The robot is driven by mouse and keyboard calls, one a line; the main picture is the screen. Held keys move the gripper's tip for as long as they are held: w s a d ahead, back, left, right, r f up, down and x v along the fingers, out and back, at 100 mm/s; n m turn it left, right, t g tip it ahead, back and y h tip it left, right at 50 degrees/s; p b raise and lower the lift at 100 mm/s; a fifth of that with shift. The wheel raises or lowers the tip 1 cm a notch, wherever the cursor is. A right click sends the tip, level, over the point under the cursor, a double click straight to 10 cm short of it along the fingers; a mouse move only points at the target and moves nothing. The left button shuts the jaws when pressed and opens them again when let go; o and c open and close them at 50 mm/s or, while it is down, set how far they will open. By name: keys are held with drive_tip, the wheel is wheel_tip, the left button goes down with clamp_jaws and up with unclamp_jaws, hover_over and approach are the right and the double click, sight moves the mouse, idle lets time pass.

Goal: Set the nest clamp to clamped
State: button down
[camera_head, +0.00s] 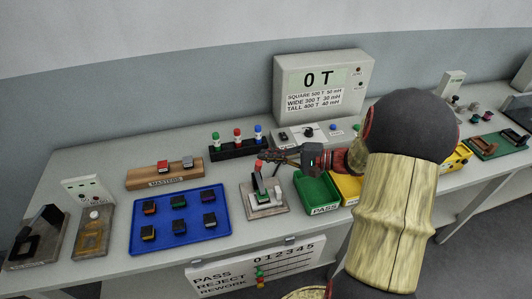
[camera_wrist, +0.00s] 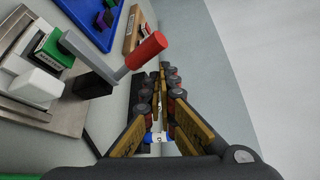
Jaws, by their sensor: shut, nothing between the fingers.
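The nest clamp (camera_head: 265,203) is a small metal fixture on the bench, with a grey lever and a red handle tip (camera_head: 259,164). The lever stands raised and tilted. In the wrist view the red handle (camera_wrist: 147,50) lies just left of my fingertips, and a black block and a white block (camera_wrist: 38,85) sit at its base. A green and black labelled part (camera_wrist: 49,43) is in the nest. My gripper (camera_head: 266,155) is shut and empty beside the red tip; the wrist view shows the fingers (camera_wrist: 160,72) together. I cannot tell whether they touch the handle.
A blue tray (camera_head: 180,245) with several connectors is left of the clamp. A green bin (camera_head: 316,190) and a yellow bin are to the right. A black rack (camera_head: 240,150) with coloured-topped items and a meter (camera_head: 323,85) stand behind. A wooden masters block (camera_head: 163,175) is at back left.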

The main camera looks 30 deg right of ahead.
drive_tip(key=shift+s+a, duration=0.1)
drive_tip(key=shift+s, duration=0.2)
idle(0.5)
drive_tip(key=w+d+r, duration=0.2)
drive_tip(key=w, duration=0.1)
drive_tip(key=s+d+f+p, duration=0.1)
drive_tip(key=s+d, duration=0.1)
drive_tip(key=s+d+p, duration=0.1)
drive_tip(key=s+d, duration=0.1)
drive_tip(key=s+d+f+p, duration=0.1)
drive_tip(key=s+d, duration=0.1)
drive_tip(key=s, duration=0.1)
drive_tip(key=shift+d+f, duration=0.3)
drive_tip(key=shift+d, duration=0.05)
idle(0.3)
